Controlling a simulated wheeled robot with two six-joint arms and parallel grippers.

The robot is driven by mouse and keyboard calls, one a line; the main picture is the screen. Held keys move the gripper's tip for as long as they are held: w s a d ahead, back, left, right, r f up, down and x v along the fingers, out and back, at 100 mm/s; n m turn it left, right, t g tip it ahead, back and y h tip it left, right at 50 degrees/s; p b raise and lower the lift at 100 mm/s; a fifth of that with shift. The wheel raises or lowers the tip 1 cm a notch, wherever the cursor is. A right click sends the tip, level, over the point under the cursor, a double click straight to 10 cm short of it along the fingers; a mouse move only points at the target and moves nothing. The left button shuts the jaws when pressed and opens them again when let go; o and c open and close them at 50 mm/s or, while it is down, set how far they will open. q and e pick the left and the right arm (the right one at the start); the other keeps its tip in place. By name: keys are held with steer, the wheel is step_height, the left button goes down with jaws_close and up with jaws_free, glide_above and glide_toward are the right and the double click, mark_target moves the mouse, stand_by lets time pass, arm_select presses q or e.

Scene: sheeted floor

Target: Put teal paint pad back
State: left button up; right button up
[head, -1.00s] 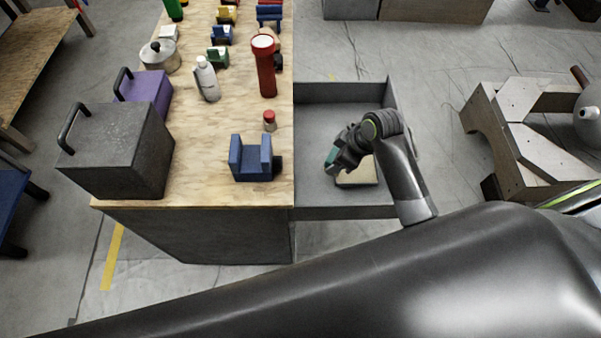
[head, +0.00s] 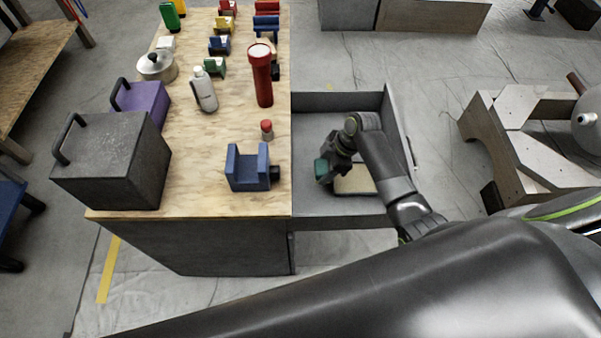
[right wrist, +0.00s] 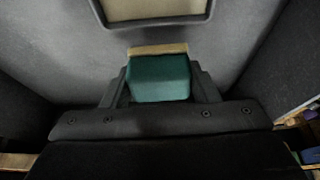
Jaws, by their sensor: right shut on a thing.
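The teal paint pad (right wrist: 160,78) is a teal block with a tan edge, held between the fingers of my right gripper (right wrist: 160,88) in the right wrist view. In the head view the teal pad (head: 321,172) shows at the right gripper (head: 330,172), over the open grey drawer (head: 385,208). A tray with a pale tan inside (head: 354,180) lies in the drawer, just right of the pad; it also shows in the right wrist view (right wrist: 150,10), apart from the pad. My left gripper is not in view.
The wooden bench top (head: 190,150) left of the drawer holds a dark grey box (head: 115,160), a purple box (head: 150,105), a blue vise-like block (head: 248,168), a white bottle (head: 204,90) and a red flashlight (head: 261,75). The drawer walls surround the right gripper.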

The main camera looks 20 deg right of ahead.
mark_target(318, 167)
steer(key=a, duration=0.2)
steer(key=w+a, duration=0.1)
steer(key=a, duration=0.3)
steer(key=shift+w, duration=0.35)
steer(key=shift+w+a+f, duration=0.1)
steer(key=shift+a+f, duration=0.05)
steer(key=shift+f, duration=0.75)
steer(key=shift+a+f, duration=0.1)
steer(key=shift+f, duration=0.75)
steer(key=shift+f, duration=0.1)
steer(key=o, duration=0.9)
steer(key=p+v, duration=0.1)
steer(key=v, duration=1.1)
steer(key=shift+p, duration=0.3)
